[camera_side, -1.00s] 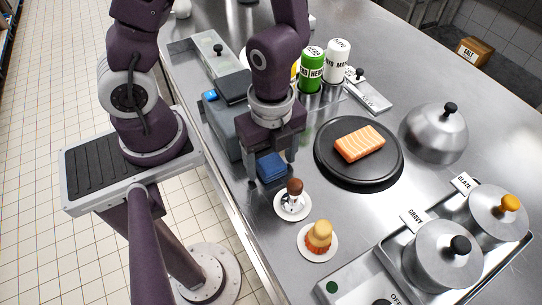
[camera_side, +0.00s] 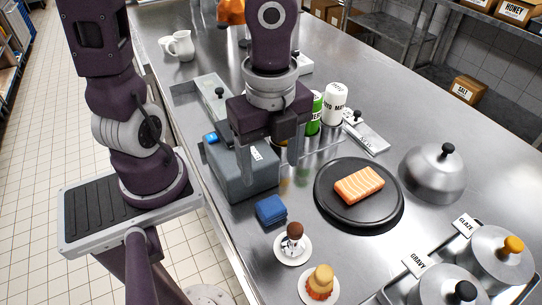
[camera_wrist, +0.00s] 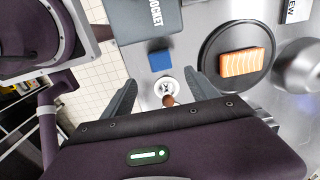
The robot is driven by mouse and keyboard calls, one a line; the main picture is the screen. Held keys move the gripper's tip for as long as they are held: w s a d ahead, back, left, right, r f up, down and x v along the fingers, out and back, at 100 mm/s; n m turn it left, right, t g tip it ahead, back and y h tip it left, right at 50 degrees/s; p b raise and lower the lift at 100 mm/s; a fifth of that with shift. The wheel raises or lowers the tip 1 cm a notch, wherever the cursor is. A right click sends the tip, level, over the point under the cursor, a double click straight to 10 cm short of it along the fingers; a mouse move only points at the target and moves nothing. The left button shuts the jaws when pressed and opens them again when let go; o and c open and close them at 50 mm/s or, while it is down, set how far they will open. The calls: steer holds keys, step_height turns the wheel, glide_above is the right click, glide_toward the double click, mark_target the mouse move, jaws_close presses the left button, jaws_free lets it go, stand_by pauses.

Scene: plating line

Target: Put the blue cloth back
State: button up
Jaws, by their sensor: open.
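The blue cloth (camera_side: 271,209) is a small folded pad lying on the steel counter, in front of the grey box and left of the black plate. It also shows in the wrist view (camera_wrist: 160,60), beyond my fingertips. My gripper (camera_side: 270,170) is open and empty above the counter, higher than the cloth and apart from it. In the wrist view my fingers (camera_wrist: 166,82) stand wide apart, with a white saucer (camera_wrist: 168,87) between them.
The grey box (camera_side: 245,172) stands left, close behind the cloth. A black plate (camera_side: 330,213) with salmon (camera_side: 359,184) is right. Herb and mayo bottles (camera_side: 335,104) stand behind; lidded pots (camera_side: 440,285) are front right.

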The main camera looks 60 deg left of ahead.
steer(key=s+a+r+n+t, duration=0.4)
steer(key=a+r+n, duration=0.3)
steer(key=n, duration=1.1)
step_height(320, 180, up, 3)
steer(key=shift+a+r+t, duration=0.1)
steer(key=shift+a+t, duration=0.05)
steer(key=shift+t, duration=0.65)
